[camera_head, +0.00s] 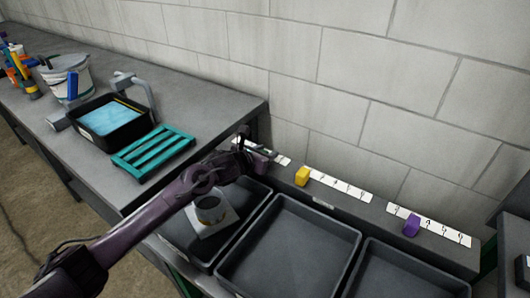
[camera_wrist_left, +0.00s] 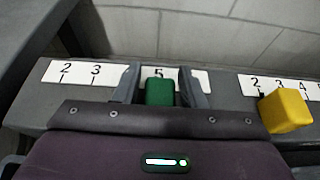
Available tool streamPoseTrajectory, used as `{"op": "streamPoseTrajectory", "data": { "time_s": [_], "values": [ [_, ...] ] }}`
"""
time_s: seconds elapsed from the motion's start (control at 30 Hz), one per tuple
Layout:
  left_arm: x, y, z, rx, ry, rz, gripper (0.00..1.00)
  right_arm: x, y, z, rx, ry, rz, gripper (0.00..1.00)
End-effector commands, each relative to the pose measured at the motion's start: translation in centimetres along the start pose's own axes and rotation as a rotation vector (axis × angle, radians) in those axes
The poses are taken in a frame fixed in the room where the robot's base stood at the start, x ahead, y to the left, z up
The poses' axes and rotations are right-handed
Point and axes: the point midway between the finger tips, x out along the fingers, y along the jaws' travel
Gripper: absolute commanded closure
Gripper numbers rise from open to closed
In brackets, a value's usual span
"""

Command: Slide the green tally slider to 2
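The green tally slider (camera_wrist_left: 160,93) shows in the left wrist view, in front of its white number strip (camera_wrist_left: 80,73), just below the 5. The 2 and 3 are readable to its left; other digits are hidden by the fingers. My left gripper (camera_wrist_left: 163,88) has one finger on each side of the slider, with what look like narrow gaps. In the head view my left gripper (camera_head: 248,147) is over the left end of the dark rail and hides the green slider. My right gripper is not in view.
A yellow slider (camera_head: 302,176) and a purple slider (camera_head: 411,226) sit at their own number strips further right on the rail. A block wall stands close behind. Dark trays (camera_head: 290,245) lie in front; a bench with a teal rack (camera_head: 153,151) is at left.

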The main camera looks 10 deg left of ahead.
Motion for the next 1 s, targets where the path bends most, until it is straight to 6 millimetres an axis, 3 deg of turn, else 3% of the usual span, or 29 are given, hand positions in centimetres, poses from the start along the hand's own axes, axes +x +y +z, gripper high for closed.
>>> {"op": "streamPoseTrajectory", "data": {
  "time_s": [0.03, 0.27, 0.5, 0.57, 0.9, 1.0],
  "values": [
    [0.0, 0.0, 0.0, 0.000, 0.000, 0.000, 0.70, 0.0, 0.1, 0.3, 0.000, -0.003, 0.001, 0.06],
    [0.0, 0.0, 0.0, 0.000, 0.000, 0.000, 1.00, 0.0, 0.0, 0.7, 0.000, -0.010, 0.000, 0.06],
    [0.1, 0.6, -0.2, 0.001, 0.000, 0.003, 1.00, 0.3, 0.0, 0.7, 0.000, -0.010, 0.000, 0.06],
    [0.1, 1.6, -0.4, 0.002, 0.001, 0.005, 1.00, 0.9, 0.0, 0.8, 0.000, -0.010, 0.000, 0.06],
    [0.3, 10.4, -0.5, 0.002, -0.002, 0.007, 1.00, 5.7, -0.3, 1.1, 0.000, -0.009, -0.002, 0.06],
    [0.2, 11.9, -0.3, 0.001, -0.001, 0.005, 1.00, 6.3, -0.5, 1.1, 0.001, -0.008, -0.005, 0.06]
  ]
}}
